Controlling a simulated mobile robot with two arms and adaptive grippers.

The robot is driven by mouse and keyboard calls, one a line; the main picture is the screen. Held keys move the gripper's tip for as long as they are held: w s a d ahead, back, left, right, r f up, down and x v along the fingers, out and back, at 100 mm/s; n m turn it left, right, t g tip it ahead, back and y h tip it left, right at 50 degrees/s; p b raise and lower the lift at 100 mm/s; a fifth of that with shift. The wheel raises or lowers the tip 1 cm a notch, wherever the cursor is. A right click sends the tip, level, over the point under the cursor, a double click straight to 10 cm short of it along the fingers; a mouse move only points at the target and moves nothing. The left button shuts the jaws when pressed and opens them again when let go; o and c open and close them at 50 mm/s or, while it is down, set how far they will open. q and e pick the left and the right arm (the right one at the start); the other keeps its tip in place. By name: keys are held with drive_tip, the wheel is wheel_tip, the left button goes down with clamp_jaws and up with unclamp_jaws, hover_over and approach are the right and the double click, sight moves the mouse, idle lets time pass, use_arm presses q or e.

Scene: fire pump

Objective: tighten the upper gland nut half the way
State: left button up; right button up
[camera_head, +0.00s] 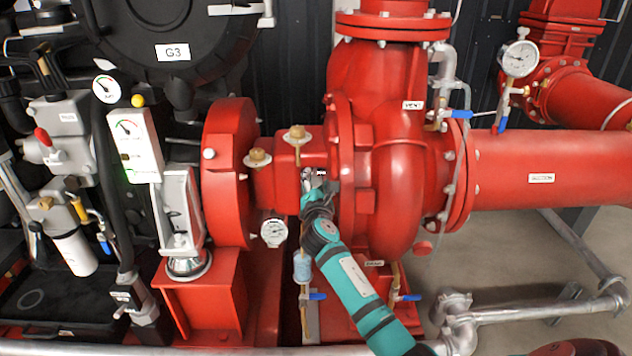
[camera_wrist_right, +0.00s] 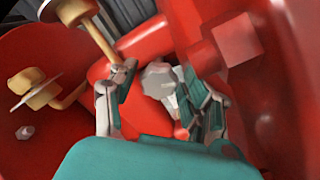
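A grey faceted gland nut (camera_wrist_right: 160,82) sits at the red pump housing, between the two fingers of my right gripper (camera_wrist_right: 165,90) in the wrist view. The fingers stand apart on either side of the nut. A gap shows between the nut and the left finger; the right finger is closer, and contact cannot be told. In the head view my right gripper (camera_head: 315,182) is at the shaft housing, left of the round pump casing (camera_head: 400,185). The nut is mostly hidden there by the gripper. My left gripper does not show.
Two brass fittings (camera_head: 257,158) (camera_head: 297,135) stand up from the housing near my right gripper. A red flange (camera_head: 228,172) is to the left and a small gauge (camera_head: 274,232) below. Blue-handled valves (camera_head: 406,297) and a grey pipe (camera_head: 540,311) are lower right.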

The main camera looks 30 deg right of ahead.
drive_tip(key=shift+o, duration=0.5)
drive_tip(key=v, duration=1.2)
